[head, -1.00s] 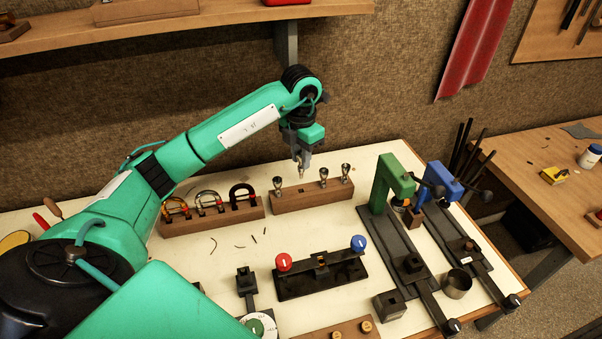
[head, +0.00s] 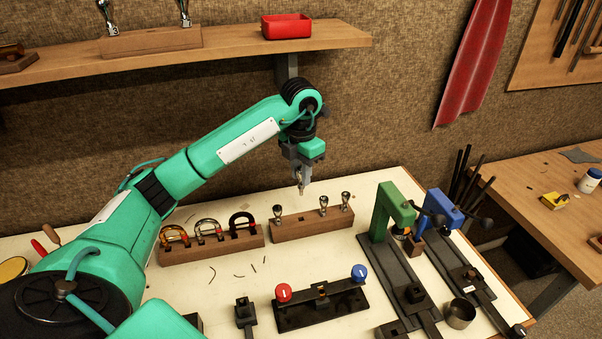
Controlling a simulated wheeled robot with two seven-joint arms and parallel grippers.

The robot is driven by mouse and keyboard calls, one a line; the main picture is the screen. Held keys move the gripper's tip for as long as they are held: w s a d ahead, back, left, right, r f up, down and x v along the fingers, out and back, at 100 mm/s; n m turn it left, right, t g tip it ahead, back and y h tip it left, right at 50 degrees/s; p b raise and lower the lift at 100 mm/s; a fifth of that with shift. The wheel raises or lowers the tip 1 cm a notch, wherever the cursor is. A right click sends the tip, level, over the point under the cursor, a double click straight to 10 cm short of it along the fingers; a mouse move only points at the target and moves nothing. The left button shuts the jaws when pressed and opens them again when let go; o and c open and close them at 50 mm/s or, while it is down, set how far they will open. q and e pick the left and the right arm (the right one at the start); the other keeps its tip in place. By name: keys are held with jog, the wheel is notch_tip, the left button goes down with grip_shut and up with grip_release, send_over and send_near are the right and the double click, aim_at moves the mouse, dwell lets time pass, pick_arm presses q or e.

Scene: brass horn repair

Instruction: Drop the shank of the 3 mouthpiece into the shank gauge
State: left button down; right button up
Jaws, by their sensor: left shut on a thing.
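My left gripper (head: 301,188) is shut on a small mouthpiece (head: 300,191), mostly hidden between the fingers, its number unreadable. It hangs above the wooden rack (head: 312,225), clear of it. Several places show in the rack: one mouthpiece (head: 278,198) stands at the left, two more (head: 323,203) (head: 345,198) at the right, with an empty square hole between. A small black block on a stand (head: 243,310) at the lower middle may be the shank gauge; I cannot tell for sure. My right gripper is not in view.
A wooden holder (head: 211,247) with clamp-like tools stands left of the rack. A black fixture (head: 320,306) with red and blue knobs lies in front. Green (head: 393,208) and blue (head: 441,182) presses stand at right. Thin dark wires lie on the bench.

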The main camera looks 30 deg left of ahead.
pick_arm(q)
jog(key=shift+r+p, duration=0.9)
jog(key=shift+r, duration=0.65)
jog(key=shift+f, duration=0.1)
